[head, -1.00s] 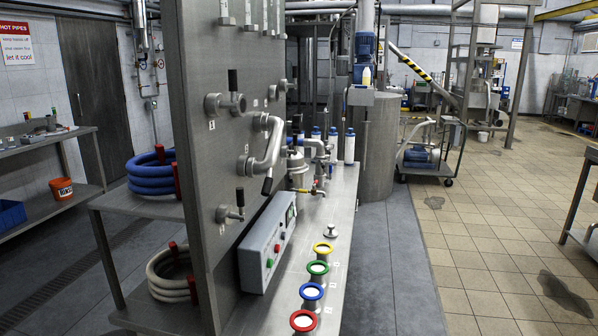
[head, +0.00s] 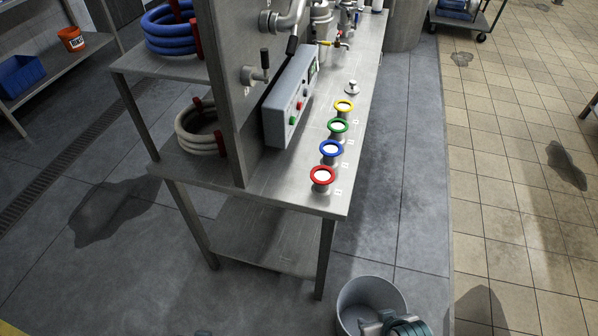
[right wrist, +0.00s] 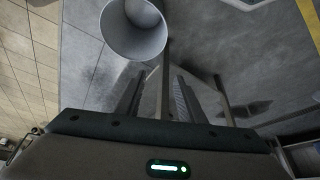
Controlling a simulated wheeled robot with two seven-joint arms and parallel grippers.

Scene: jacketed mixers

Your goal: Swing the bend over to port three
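The polished steel bend (head: 290,20) is on the upright steel panel (head: 238,90), at the top edge of the head view, with a black handle at its lower end. The panel's upper part is cut off by the frame, so I cannot see which ports it joins or read their numbers. A valve stub (head: 254,75) with a black handle is lower on the panel. My right gripper (right wrist: 160,80) has its fingers apart and empty in the right wrist view. Part of it shows at the bottom of the head view, well away from the bend. My left gripper is not in view.
A grey bucket (head: 368,296) stands on the floor beside my right gripper. The steel bench (head: 325,202) holds a control box (head: 292,100) and red, blue, green and yellow rings. Coiled hoses lie behind the panel. The floor right of the bench is mostly clear.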

